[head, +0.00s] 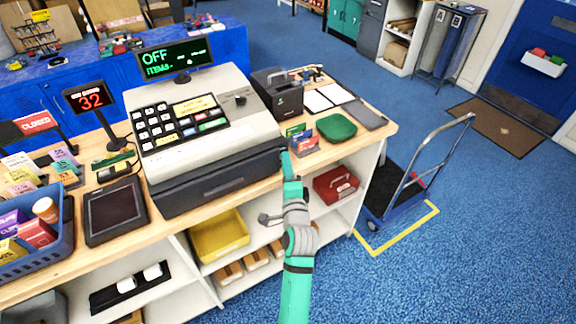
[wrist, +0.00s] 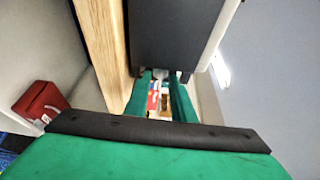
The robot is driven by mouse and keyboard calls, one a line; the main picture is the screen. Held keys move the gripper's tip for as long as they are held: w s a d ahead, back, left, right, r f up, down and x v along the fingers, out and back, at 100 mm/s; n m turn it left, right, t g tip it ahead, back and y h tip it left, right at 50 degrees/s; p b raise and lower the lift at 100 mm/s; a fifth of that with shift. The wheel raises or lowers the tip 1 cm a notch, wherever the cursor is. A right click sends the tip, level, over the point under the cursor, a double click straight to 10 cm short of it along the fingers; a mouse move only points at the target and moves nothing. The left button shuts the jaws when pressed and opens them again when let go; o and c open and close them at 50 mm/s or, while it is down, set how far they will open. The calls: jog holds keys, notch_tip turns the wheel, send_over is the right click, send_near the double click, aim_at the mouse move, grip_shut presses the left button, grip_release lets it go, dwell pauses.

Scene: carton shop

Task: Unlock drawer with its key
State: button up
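The cash register (head: 205,115) stands on the wooden counter, its display reading OFF. Its dark grey drawer (head: 222,184) below looks shut. A dark knob or lock (head: 240,99) sits on the register's sloped top; I cannot tell if a key is in it. My gripper (head: 286,160) is at the drawer's front right corner, close to the counter edge. In the wrist view my gripper (wrist: 160,84) has its two green fingers apart, with distant coloured items showing through the gap. The dark register body (wrist: 176,35) is just beyond the fingertips. No key is clearly visible.
A green tray (head: 337,127), cards (head: 304,141) and a black printer (head: 278,93) stand right of the register. A dark tablet (head: 115,211) and a blue basket (head: 40,245) are left. Shelves below hold a yellow bin (head: 218,236) and a red box (head: 336,185). Blue floor lies clear in front.

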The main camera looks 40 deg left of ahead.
jog(key=shift+s, duration=0.1)
grip_shut()
jog(key=shift+d, duration=0.1)
jog(key=shift+w+d+n+t+y, duration=0.1)
jog(key=shift+w+n+t+y, duration=0.05)
jog(key=shift+n, duration=0.45)
jog(key=shift+w+d+n+t+y, duration=0.1)
jog(key=shift+w+n+t+y, duration=0.05)
jog(key=shift+n, duration=0.45)
grip_release()
jog(key=shift+a, duration=0.1)
